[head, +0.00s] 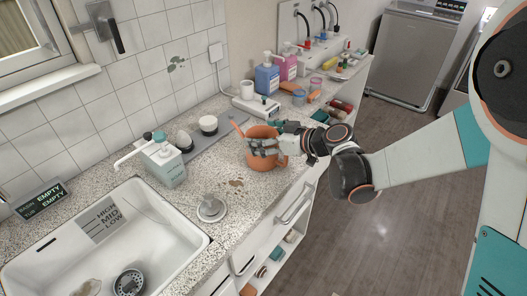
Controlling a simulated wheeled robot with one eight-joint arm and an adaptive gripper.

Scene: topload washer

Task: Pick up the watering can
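The orange watering can (262,162) is upright on, or just above, the speckled counter, right of the sink. Its thin spout (237,128) points up to the left, and part of its handle (283,161) shows at the right. My gripper (262,144) reaches in from the right, with its fingers across the can's upper part and rim. The fingers hide part of the can. I cannot tell whether they are closed on it or only beside it.
A white sink (150,222) is at lower left, with a metal drain plug (211,208) beside it. Blue (267,78) and pink (285,68) bottles stand behind. The counter before the can is mostly clear.

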